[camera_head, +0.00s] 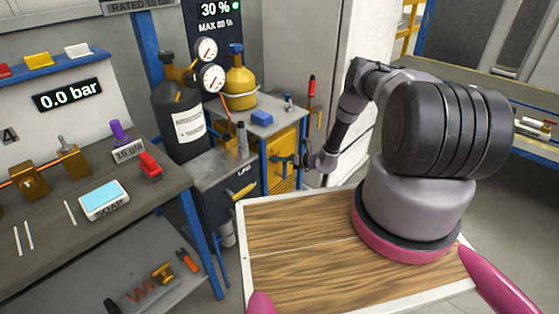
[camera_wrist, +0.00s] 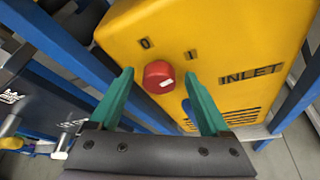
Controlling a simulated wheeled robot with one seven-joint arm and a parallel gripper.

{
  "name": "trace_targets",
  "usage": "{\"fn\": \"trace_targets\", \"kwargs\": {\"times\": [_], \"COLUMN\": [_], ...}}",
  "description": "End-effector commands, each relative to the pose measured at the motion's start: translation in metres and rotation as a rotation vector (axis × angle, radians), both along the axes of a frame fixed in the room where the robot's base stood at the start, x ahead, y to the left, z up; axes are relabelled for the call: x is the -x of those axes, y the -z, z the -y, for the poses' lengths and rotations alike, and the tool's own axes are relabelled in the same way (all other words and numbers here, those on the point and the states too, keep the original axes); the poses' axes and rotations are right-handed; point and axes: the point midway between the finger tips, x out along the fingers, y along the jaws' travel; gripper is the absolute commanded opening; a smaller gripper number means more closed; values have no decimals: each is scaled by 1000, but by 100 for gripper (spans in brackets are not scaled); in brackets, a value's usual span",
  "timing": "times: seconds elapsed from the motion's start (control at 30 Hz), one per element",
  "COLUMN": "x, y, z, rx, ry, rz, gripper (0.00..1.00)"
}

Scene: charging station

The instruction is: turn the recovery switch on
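A round red knob (camera_wrist: 157,74) with a small white mark on its lower right side sits on a yellow box (camera_wrist: 225,45). The labels "0" and "I" are above it, and "INLET" is to the right. My gripper (camera_wrist: 159,73) is open in the wrist view. Its two green fingers stand on either side of the knob, with a visible gap on each side; I cannot tell how deep they reach. In the head view the yellow box (camera_head: 282,152) is under the back bench, with my gripper (camera_head: 277,160) at its front; the knob is not discernible there.
Blue frame posts (camera_wrist: 55,40) flank the yellow box. A blue part (camera_wrist: 187,106) shows beside the right finger. In the head view a dark cylinder (camera_head: 180,115), a yellow bottle (camera_head: 240,85) and a blue block (camera_head: 262,118) stand near the arm.

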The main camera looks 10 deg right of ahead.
Motion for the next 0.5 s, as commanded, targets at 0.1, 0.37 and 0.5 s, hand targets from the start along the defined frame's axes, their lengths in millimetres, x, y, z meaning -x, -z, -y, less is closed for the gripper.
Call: {"fn": "trace_targets", "kwargs": {"times": [0.1,0.37,0.5], "x": [0,9,26], "y": [0,-5,-14], "z": [0,12,31], "rx": [0,1,1], "ry": [0,2,2], "rz": [0,0,-1], "gripper": [81,81,81]}}
